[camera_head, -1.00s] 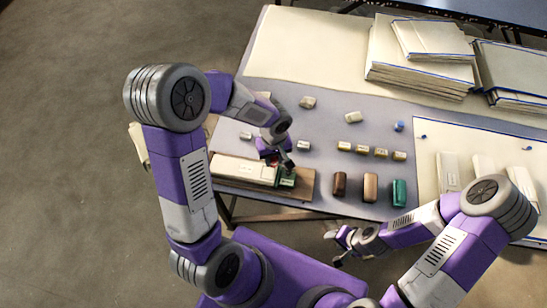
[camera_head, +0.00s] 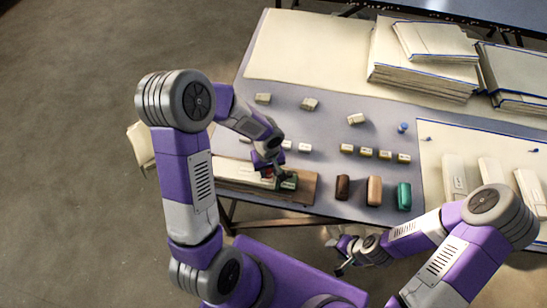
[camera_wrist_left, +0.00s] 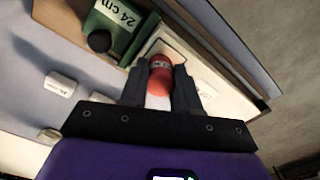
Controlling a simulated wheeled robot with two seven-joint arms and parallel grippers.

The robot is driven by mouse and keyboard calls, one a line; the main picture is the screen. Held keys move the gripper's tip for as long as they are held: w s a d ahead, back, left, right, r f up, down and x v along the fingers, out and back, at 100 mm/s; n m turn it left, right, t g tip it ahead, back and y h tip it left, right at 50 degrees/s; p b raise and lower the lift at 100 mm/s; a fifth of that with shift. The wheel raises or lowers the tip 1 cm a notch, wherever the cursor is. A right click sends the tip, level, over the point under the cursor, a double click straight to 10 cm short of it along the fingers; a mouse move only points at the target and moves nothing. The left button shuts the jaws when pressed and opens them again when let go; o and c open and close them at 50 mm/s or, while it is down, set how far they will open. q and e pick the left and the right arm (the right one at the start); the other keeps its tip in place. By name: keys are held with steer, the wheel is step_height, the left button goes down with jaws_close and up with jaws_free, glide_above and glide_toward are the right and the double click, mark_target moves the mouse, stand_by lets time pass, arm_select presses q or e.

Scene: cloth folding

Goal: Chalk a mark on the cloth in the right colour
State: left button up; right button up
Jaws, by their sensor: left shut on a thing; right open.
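My left gripper (camera_wrist_left: 160,88) is shut on a red piece, likely chalk (camera_wrist_left: 160,75), with faint lettering on it. In the head view this gripper (camera_head: 277,172) is low over a wooden board at the table's front left edge. A long off-white piece (camera_head: 235,172), perhaps the cloth, lies on the board; the gripper partly hides it. Beside the red piece is a green block (camera_wrist_left: 125,25) labelled "24 cm", with a dark round knob. I cannot tell whether the red piece touches the pale surface below. My right gripper (camera_head: 343,255) is open and empty, off the table's front edge.
Dark brown, tan and green blocks (camera_head: 404,197) stand at the front edge. Several small labelled pieces (camera_head: 365,152) form a row behind them. Stacked pale sheets (camera_head: 420,65) lie at the back right. A cream mat (camera_head: 440,150) holds long pale pieces. The back-left cream surface (camera_head: 310,50) is bare.

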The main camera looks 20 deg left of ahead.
arm_select(q)
steer(key=shift+s+a+p, duration=0.2)
steer(key=shift+a+p, duration=0.25)
steer(key=shift+a, duration=0.4)
steer(key=shift+s+a+r+p, duration=0.1)
steer(key=shift+a+p, duration=0.15)
steer(key=shift+p, duration=0.1)
steer(key=shift+d+f, duration=0.2)
steer(key=shift+d, duration=0.1)
steer(key=shift+d+b, duration=0.35)
steer(key=shift+b, duration=0.25)
steer(key=shift+w+d+b, duration=0.25)
steer(key=shift+d+b, duration=0.1)
steer(key=shift+d, duration=0.25)
steer(key=shift+w+d+b, duration=0.2)
steer(key=shift+d+b, duration=0.1)
steer(key=shift+d, duration=0.25)
steer(key=shift+d+r, duration=0.2)
steer(key=shift+d, duration=0.05)
step_height(320, 180, up, 8)
steer(key=p, duration=0.5)
steer(key=shift+w, duration=0.1)
